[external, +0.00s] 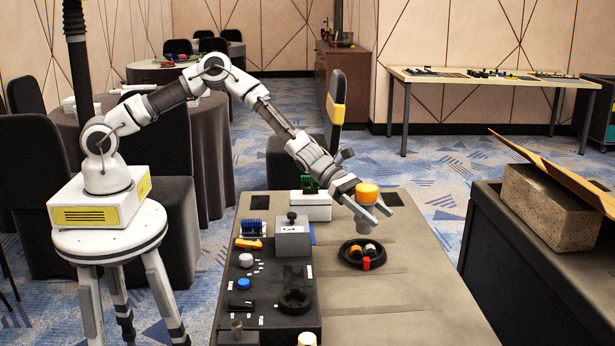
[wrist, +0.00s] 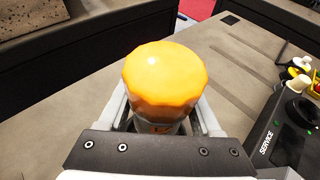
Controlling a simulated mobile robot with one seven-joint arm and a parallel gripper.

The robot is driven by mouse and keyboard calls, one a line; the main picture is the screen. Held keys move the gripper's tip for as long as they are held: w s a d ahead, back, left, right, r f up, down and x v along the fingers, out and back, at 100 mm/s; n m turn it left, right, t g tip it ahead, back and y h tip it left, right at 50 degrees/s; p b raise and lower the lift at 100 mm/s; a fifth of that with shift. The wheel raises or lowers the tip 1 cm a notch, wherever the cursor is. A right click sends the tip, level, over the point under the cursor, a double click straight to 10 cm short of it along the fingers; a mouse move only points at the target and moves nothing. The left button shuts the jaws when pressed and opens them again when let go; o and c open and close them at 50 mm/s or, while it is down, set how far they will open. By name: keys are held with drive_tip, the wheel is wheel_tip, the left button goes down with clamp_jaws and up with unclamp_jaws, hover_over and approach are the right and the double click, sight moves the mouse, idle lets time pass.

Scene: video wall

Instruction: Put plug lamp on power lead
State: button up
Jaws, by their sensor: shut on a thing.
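The plug lamp (external: 367,193) has an orange-yellow cap and is held in my gripper (external: 372,212) above the table. In the wrist view the lamp (wrist: 165,80) fills the middle, cap facing the camera, with the gripper fingers (wrist: 163,125) on both sides of its lower body. The power lead (external: 362,254) looks to be the black coiled cable on the table, with red, orange and white ends inside the coil. The coil lies below the lamp in the external view, apart from it. The lamp hides the lead in the wrist view.
A dark panel (external: 262,320) with knobs, a grey box (external: 292,238) and small parts runs along the table's left side. The table top (external: 415,290) right of the coil is clear. A stone-like block (external: 549,207) under a tilted board stands on the right counter.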

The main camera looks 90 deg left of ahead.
drive_tip(key=shift+a+f+b, duration=0.1)
drive_tip(key=shift+f+b, duration=0.35)
drive_tip(key=shift+f, duration=1.55)
drive_tip(key=shift+f, duration=0.1)
drive_tip(key=shift+f+b, duration=0.15)
drive_tip(key=shift+b, duration=0.15)
drive_tip(key=o, duration=1.5)
drive_tip(key=shift+c, duration=0.2)
